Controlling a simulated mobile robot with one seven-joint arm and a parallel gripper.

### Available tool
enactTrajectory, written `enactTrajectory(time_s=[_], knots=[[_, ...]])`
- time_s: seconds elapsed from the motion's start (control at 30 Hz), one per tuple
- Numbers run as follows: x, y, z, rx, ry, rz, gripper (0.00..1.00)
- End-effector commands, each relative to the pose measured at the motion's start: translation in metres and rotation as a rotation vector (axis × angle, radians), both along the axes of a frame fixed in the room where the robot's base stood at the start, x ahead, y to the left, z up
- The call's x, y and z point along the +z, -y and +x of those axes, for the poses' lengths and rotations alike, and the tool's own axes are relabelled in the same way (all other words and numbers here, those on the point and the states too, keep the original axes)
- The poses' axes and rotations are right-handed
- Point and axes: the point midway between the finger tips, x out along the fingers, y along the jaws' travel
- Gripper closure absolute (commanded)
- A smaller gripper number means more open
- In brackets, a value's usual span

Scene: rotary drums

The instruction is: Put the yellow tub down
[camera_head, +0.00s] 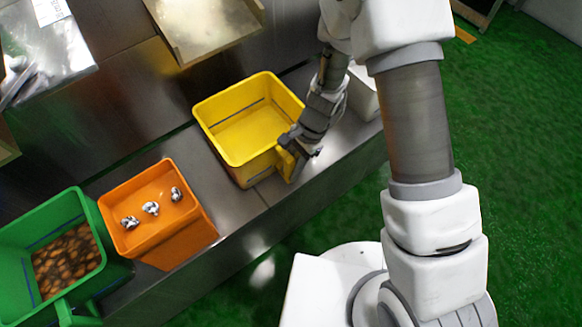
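The yellow tub (228,153) is upright and looks empty, over the steel counter in the middle of the view. I cannot tell whether its base touches the counter or is slightly above it. My gripper (297,152) is at the tub's right side, closed around the yellow handle there. The fingertips are small and partly hidden by the handle and my wrist.
An orange tub (180,243) with several small metallic parts stands to the left. Left of it is a green tub (107,270) holding brown pieces. A shallow tray (181,44) is at the back. The counter's front edge drops to green floor (530,150).

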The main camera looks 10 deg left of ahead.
Motion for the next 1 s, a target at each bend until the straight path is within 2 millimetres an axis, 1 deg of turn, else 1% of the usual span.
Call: enactTrajectory(time_s=[0.03, 0.1, 0.13, 0.37, 0.47, 0.57, 0.8, 0.9, 1.0], knots=[[0.0, 0.0, 0.0, 0.0, 0.0, 0.0, 0.58], [0.0, 0.0, 0.0, 0.0, -0.001, 0.001, 0.46], [0.0, 0.0, 0.0, 0.0, -0.001, 0.001, 0.43], [0.001, 0.0, 0.0, 0.001, -0.001, 0.001, 0.43], [0.008, 0.001, 0.002, 0.001, 0.001, 0.001, 0.43], [0.022, 0.004, 0.006, 0.001, 0.003, 0.002, 0.43], [0.071, 0.017, 0.022, -0.001, 0.003, 0.002, 0.43], [0.088, 0.022, 0.027, 0.001, 0.002, 0.003, 0.43], [0.1, 0.026, 0.031, -0.001, 0.001, 0.001, 0.43]])
